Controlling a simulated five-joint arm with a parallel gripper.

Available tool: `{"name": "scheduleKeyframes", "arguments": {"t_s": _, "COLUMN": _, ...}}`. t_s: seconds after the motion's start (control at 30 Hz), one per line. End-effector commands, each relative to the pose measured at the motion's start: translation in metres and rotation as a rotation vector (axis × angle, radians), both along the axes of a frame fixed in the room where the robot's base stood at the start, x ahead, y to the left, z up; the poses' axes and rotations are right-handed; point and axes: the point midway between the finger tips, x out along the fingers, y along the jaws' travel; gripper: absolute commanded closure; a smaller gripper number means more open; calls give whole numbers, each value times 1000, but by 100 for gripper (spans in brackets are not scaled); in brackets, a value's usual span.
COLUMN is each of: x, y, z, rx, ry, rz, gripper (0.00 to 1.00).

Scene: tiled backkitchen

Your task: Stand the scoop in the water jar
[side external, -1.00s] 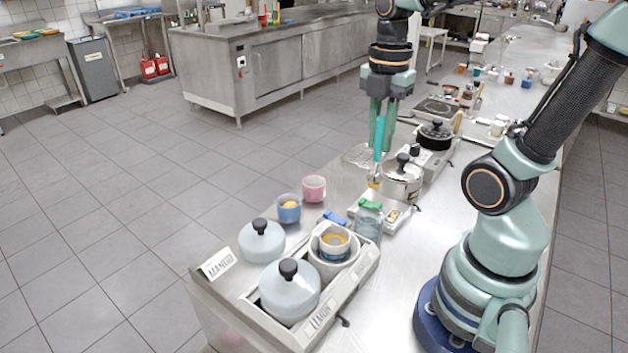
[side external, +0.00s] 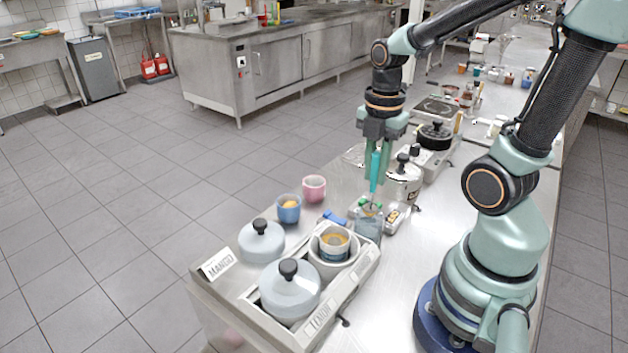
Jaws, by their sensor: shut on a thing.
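My gripper (side external: 377,148) points straight down and is shut on the scoop's teal handle (side external: 375,170). The scoop hangs upright beneath the fingers. Its thin lower end reaches the mouth of the water jar. The water jar (side external: 368,228) is a clear, bluish glass standing on the steel counter. The scoop's tip overlaps the jar in this view, and I cannot tell how far inside it is.
In front is a grey tray (side external: 352,303) with tubs labelled Mango and Lemon. A pink cup (side external: 314,188) and a blue cup (side external: 289,209) stand at the counter's left edge.

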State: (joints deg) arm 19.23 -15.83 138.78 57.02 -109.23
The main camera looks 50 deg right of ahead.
Motion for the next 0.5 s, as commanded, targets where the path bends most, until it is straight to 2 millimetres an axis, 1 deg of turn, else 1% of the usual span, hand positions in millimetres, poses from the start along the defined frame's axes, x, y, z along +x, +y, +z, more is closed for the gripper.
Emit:
{"name": "scheduleKeyframes", "arguments": {"t_s": 0.3, "x": 0, "y": 0, "z": -23, "rx": 1, "ry": 3, "rz": 0, "gripper": 100}}
{"name": "scheduleKeyframes", "arguments": {"t_s": 0.5, "x": 0, "y": 0, "z": -35, "rx": 1, "ry": 3, "rz": 0, "gripper": 100}}
